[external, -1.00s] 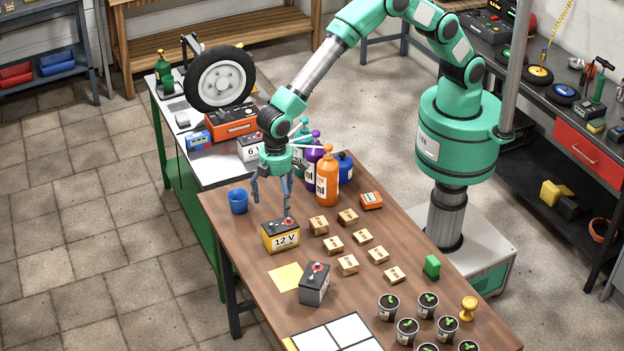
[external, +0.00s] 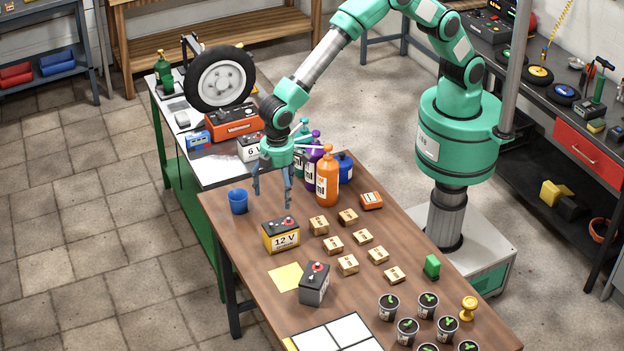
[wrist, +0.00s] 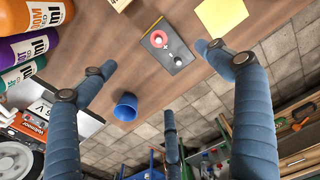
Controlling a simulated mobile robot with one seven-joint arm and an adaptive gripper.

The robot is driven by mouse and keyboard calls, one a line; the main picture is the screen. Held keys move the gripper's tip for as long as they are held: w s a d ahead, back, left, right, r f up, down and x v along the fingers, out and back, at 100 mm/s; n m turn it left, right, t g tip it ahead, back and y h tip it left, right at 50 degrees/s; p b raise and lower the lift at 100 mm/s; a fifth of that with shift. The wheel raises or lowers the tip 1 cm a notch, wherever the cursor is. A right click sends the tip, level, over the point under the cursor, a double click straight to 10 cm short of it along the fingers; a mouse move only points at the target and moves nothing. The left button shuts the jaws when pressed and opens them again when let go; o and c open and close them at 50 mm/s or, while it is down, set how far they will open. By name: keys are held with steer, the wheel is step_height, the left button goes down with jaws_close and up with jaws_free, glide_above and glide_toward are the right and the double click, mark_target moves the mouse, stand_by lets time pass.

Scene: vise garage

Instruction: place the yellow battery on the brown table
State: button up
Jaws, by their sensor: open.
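The yellow battery (external: 281,236), with a dark top and a 12 V label, stands upright on the brown table (external: 352,302), near its left edge. Its dark top with a red and a dark terminal shows in the wrist view (wrist: 168,48). My gripper (external: 275,200) is open and empty, above and slightly behind the battery, apart from it. In the wrist view my fingers (wrist: 165,95) are spread wide, with the battery top between and beyond them.
A blue cup (external: 238,201) stands left of my gripper. Several bottles, one orange (external: 327,178), stand close on the right. Small boxes (external: 333,245), a yellow sheet (external: 286,277) and a grey battery (external: 314,284) are nearby. The white-topped green bench (external: 205,160) adjoins behind.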

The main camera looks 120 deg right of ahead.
steer(key=s+d+r+t, duration=0.1)
steer(key=s+d+r, duration=0.3)
steer(key=s+r, duration=0.8)
steer(key=s+d+r+t, duration=0.1)
steer(key=s+d+r, duration=0.55)
steer(key=r, duration=0.95)
steer(key=s+d+r+t, duration=0.1)
steer(key=s+d+r, duration=0.1)
steer(key=s, duration=1.4)
steer(key=s+d+r+t, duration=0.2)
steer(key=s, duration=1.4)
steer(key=shift+d, duration=0.25)
step_height(320, 180, down, 2)
steer(key=shift+f+b, duration=0.1)
steer(key=shift+b, duration=1.05)
